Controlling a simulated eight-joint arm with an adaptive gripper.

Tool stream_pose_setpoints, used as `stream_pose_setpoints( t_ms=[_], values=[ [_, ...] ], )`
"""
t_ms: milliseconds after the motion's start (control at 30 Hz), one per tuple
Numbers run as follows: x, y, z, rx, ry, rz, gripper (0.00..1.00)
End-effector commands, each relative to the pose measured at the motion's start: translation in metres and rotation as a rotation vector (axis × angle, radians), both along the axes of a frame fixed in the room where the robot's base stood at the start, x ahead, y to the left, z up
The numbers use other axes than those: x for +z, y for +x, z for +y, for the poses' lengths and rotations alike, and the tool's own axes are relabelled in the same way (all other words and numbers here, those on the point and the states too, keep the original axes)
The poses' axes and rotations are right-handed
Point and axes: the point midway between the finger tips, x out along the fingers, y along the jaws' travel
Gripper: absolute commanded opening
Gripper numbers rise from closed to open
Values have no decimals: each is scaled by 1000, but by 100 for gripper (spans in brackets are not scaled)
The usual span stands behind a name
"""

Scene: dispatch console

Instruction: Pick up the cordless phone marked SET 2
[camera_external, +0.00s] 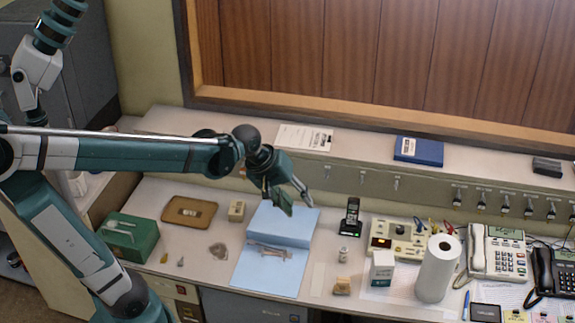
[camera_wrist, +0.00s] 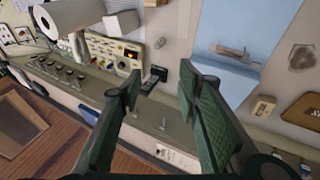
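A black cordless phone (camera_external: 351,213) stands upright in a small cradle right of the blue folder in the external view; a label on its base is too small to read. In the wrist view the phone (camera_wrist: 154,77) shows between the fingertips, farther off. My gripper (camera_external: 295,203) is open and empty, above the blue folder and left of the phone, apart from it. In the wrist view, the two green fingers of my gripper (camera_wrist: 160,74) are spread wide.
A control panel (camera_external: 398,241), paper roll (camera_external: 437,270) and white desk phone (camera_external: 499,252) stand right of the phone. The blue folder (camera_external: 290,229) lies left. A small bottle (camera_external: 343,255) is in front. Behind rises a ledge with hooks (camera_external: 457,199).

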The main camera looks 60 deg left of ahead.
Motion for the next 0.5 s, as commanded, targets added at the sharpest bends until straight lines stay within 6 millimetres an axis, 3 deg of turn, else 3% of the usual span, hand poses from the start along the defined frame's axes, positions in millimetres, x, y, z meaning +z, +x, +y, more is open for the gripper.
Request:
stream_pose_setpoints(
  t_ms=[500],
  values=[
    [-13,82,18,337,-242,96,34]
  ],
)
